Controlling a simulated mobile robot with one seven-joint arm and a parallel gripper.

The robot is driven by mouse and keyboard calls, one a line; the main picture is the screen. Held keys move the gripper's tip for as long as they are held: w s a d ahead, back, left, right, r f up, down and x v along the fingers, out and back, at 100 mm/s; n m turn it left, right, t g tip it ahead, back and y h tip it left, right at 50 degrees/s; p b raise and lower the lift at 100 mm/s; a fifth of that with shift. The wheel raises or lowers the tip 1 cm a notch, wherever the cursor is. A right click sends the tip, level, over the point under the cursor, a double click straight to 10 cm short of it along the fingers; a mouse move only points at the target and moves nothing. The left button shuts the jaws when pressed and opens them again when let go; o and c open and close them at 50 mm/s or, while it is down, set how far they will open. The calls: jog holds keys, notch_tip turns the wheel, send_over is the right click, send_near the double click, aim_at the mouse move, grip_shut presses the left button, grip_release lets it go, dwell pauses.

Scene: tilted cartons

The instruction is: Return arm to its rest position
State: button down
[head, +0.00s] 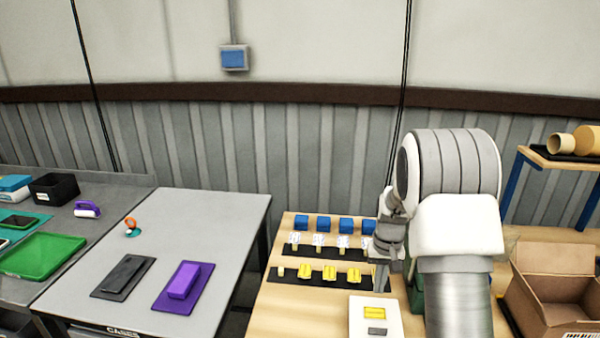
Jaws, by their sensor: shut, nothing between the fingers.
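My arm rises at the right of the head view, over the wooden table (278,308). My gripper (381,282) points down on the left side of the arm, near the right end of the rows of small parts. Its fingers look closed, with nothing seen between them. My arm hides part of the table and a green thing behind it.
Blue blocks (322,224) and yellow parts (330,273) stand in rows on the table. A white plate (362,322) lies in front of my gripper. An open carton (545,300) stands at the right. A grey table (220,220) is at the left.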

jog(key=s+a+r+t, duration=0.1)
jog(key=s+a+r, duration=0.15)
jog(key=r, duration=0.35)
jog(key=s+a+r+n+t, duration=0.1)
jog(key=s+a+r, duration=0.1)
jog(key=s+r, duration=0.3)
jog(key=s+a+r+t, duration=0.1)
jog(key=s+a+r, duration=0.15)
jog(key=r, duration=0.45)
jog(key=s+a+r+t, duration=0.1)
jog(key=s+r, duration=0.1)
jog(key=s, duration=0.7)
jog(key=s+a+r+n+t, duration=0.1)
jog(key=s+a+r, duration=0.1)
jog(key=s, duration=0.7)
jog(key=shift+a+r, duration=0.15)
jog(key=shift+r, duration=0.45)
